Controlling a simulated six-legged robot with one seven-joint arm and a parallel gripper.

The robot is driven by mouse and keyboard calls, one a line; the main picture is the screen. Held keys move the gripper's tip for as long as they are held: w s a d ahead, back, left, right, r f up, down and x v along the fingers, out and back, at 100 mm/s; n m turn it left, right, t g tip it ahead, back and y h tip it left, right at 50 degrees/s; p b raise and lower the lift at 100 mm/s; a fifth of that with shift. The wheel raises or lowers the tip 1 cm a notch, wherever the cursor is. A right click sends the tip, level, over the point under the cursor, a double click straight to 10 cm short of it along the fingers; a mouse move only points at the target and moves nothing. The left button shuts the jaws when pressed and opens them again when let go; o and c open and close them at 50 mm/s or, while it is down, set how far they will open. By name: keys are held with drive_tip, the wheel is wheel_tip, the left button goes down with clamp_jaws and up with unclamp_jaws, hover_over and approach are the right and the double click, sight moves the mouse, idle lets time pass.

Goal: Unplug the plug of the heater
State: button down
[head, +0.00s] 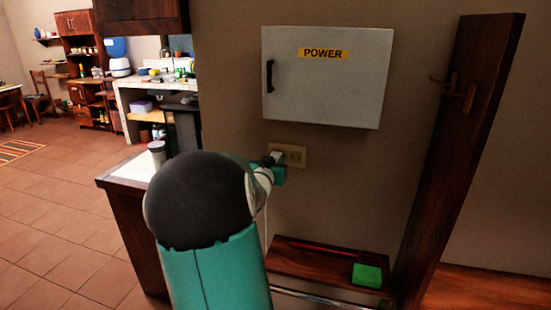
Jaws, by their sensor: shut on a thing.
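In the head view, a beige wall outlet (296,154) is on the wall below the power box. A pale plug (277,157) is at the left part of the outlet. My gripper (270,160) is at the plug and shut on it. I cannot tell whether the plug's prongs are in the socket. A thin white cord (265,222) hangs down below the gripper. My own arm covers much of the lower middle of the view. The heater cannot be made out.
A grey box labelled POWER (322,77) hangs above the outlet. A low wooden shelf (300,262) with a green block (368,275) is below. A tall dark wooden panel (455,150) stands at right, a counter (128,180) at left.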

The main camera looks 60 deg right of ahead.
drive_tip(key=shift+s+a, duration=0.25)
drive_tip(key=shift+a, duration=1.2)
drive_tip(key=shift+s+a, duration=0.2)
drive_tip(key=shift+a, duration=1.2)
